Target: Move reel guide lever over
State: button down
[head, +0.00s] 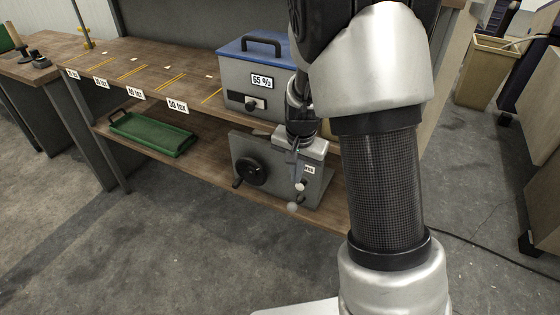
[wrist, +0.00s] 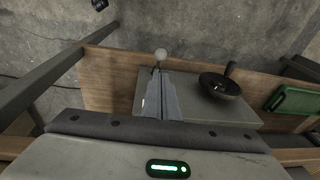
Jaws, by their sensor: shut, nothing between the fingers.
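The reel machine (head: 268,150) is a grey box-like unit with a black handwheel on its front. It stands on the lower shelf of the bench. A thin lever with a pale ball knob (wrist: 161,54) shows in the wrist view, just beyond my fingertips. In the head view, pale knobs show low on the machine's front, one of them here (head: 300,187). My gripper (wrist: 163,76) is shut and empty, its fingers over the machine's plate and close to the lever's stem. I cannot tell whether they touch it. My arm hides part of the machine's right side.
The handwheel (wrist: 220,86) with its crank handle is just right of my fingers in the wrist view. A green tray (head: 152,134) lies left on the lower shelf. A blue-lidded box (head: 255,75) labelled 65 % stands on the bench top above. The floor in front is clear.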

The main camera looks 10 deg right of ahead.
aim_at(294, 203)
jog(key=f+b, duration=0.1)
jog(key=f, duration=0.3)
jog(key=w+f+b, duration=0.1)
jog(key=f, duration=0.3)
jog(key=w+f+b, duration=0.1)
jog(key=f, duration=0.3)
jog(key=shift+w+d+f, duration=0.15)
jog(key=shift+d+f, duration=0.05)
jog(key=shift+d, duration=0.1)
jog(key=shift+a, duration=0.15)
